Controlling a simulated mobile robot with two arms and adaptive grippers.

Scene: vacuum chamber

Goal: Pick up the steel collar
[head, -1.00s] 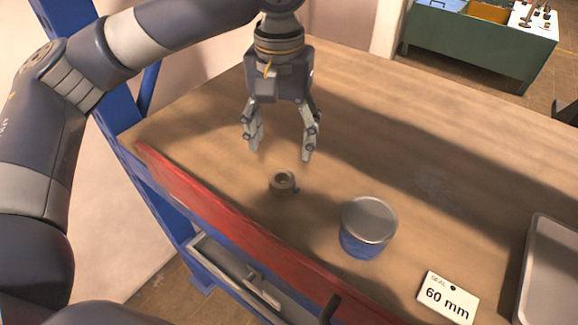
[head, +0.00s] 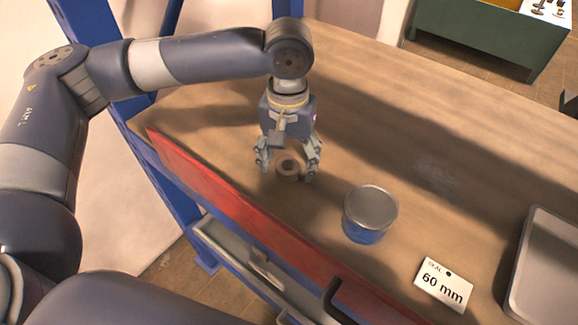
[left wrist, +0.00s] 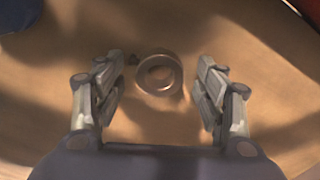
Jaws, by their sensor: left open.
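The steel collar (head: 288,167) is a small grey-brown ring with a hole through it, lying on the wooden bench top. My left gripper (head: 287,172) is open and pointing down at the collar, with a finger on each side of it in the head view. In the left wrist view the collar (left wrist: 159,73) shows between the open fingers (left wrist: 160,100), toward their far end, with gaps on both sides. A small dark bump sits at its left edge. The fingers do not appear to touch it. My right gripper is not in view.
A round tin with a metal lid and blue side (head: 370,214) stands right of the collar. A white "60 mm" card (head: 444,285) and a grey tray (head: 541,270) lie farther right. A red edge strip (head: 230,215) runs along the bench front. The bench (head: 400,120) behind is clear.

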